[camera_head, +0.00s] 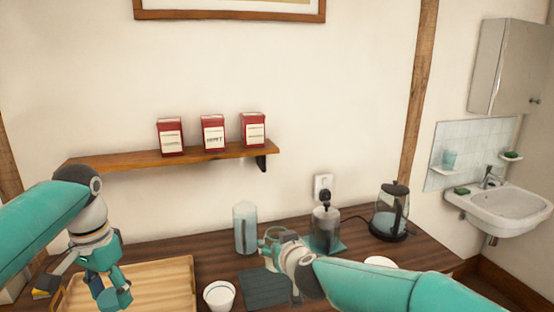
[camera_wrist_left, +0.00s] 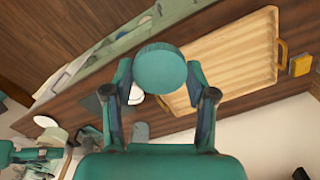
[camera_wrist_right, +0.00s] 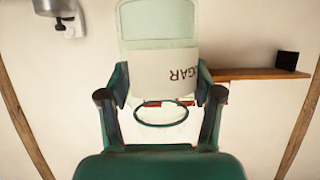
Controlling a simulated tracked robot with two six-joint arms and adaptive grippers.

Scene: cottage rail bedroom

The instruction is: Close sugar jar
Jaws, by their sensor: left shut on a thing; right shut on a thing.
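The sugar jar (camera_wrist_right: 158,22) is clear, pale green glass with a white label (camera_wrist_right: 160,72) whose lettering appears upside down in the right wrist view. My right gripper (camera_wrist_right: 160,90) is shut around it. In the head view the jar (camera_head: 270,241) is partly hidden behind my right gripper (camera_head: 282,250), above the wooden counter. A round teal lid (camera_wrist_left: 160,68) is between the fingertips of my left gripper (camera_wrist_left: 160,80), which is shut on it. In the head view my left gripper (camera_head: 108,285) is over the wooden tray, well apart from the jar.
A wooden tray (camera_head: 178,290) lies at the left on the dark counter. A wall shelf (camera_head: 175,159) carries red tins.

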